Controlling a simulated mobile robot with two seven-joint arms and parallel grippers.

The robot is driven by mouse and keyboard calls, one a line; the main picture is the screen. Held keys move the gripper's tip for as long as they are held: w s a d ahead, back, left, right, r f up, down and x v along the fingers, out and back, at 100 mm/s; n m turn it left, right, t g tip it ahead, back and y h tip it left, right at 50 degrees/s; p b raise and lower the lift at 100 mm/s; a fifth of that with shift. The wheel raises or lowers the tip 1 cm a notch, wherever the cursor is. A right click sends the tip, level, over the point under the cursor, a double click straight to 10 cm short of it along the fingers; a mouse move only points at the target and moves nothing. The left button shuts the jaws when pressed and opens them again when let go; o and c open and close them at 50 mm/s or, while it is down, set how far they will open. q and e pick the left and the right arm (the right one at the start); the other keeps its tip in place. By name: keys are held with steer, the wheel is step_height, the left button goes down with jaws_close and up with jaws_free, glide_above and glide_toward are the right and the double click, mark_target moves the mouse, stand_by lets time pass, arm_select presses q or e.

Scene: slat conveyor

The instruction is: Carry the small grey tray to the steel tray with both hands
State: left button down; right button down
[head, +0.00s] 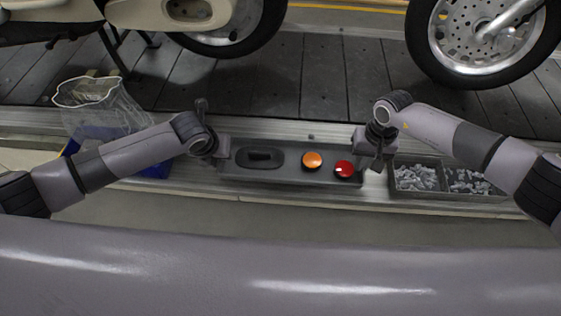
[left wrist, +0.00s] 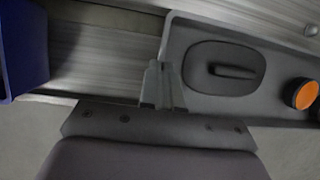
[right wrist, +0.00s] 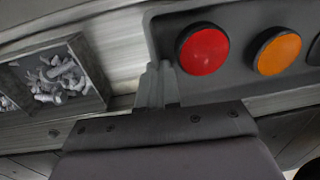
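The small grey tray (head: 290,176) lies between my two grippers in the head view. It holds a dark oval piece with a raised bar (head: 260,157), an orange disc (head: 312,160) and a red disc (head: 344,169). My left gripper (left wrist: 163,85) has its fingers close together on the tray's left end wall. My right gripper (right wrist: 157,85) has its fingers close together on the right end wall, beside the red disc. The tray looks level; I cannot tell whether it touches the steel ledge under it. I cannot clearly pick out a separate steel tray.
A two-compartment bin of metal parts (head: 445,193) stands just right of the grey tray. A blue bin (head: 150,170) and a clear bag in a wire hoop (head: 95,105) stand at left. Behind are the dark slat conveyor (head: 325,80) and scooter wheels (head: 485,35).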

arm_select(q)
steer(key=shift+w, duration=0.25)
arm_select(e)
steer(key=shift+w, duration=0.25)
arm_select(q)
steer(key=shift+s, duration=0.1)
arm_select(e)
steer(key=shift+s, duration=0.1)
